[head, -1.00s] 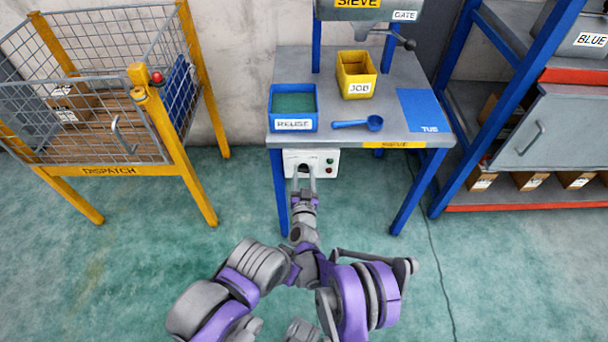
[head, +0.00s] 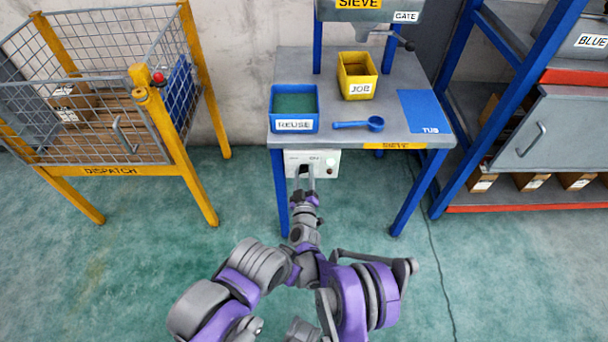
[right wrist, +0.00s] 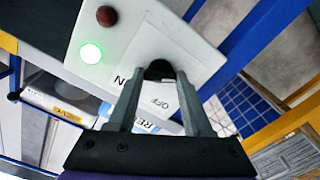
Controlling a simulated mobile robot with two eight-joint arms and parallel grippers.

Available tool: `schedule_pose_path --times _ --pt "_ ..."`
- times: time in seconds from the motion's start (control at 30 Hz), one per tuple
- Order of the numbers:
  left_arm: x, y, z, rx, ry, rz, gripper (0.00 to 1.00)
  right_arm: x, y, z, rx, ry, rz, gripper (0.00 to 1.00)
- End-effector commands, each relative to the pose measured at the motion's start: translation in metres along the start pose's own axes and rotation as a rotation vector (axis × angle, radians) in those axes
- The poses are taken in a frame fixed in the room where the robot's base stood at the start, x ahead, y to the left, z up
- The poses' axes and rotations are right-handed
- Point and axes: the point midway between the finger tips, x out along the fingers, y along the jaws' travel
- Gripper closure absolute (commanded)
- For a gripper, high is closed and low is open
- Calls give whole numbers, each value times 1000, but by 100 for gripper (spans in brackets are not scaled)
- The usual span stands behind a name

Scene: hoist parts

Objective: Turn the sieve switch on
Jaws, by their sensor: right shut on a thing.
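The white sieve switch box (head: 294,158) hangs under the front edge of the sieve table, and it fills the top of the right wrist view (right wrist: 140,40). My right gripper (head: 304,172) is at the box's front, shut on the black switch knob (right wrist: 159,69), which sits between its fingertips (right wrist: 160,78). The fingers hide part of the knob and of the ON lettering; OFF is readable. The green lamp (right wrist: 91,53) glows brightly, and the red lamp (right wrist: 106,16) is dark. My left gripper is not in view.
On the sieve table (head: 385,125) stand a blue REUSE tub (head: 294,124), a yellow JOB tub (head: 358,88), a blue scoop (head: 350,125) and a blue TUB mat (head: 422,110). A yellow DISPATCH cage (head: 115,170) is at left, a blue-framed shelf (head: 450,150) at right.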

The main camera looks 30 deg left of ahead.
Motion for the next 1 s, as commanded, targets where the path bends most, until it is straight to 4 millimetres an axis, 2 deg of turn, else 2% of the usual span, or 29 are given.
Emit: schedule_pose_path --times 0.5,0.53,0.67,1.0 --pt "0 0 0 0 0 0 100 0 0 0 -19 0 0 100" --pt "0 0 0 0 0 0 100 0 0 0 -19 0 0 45" --pt "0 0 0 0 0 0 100 0 0 0 -18 0 0 21" --pt "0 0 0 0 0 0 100 -2 0 0 -17 0 0 20"
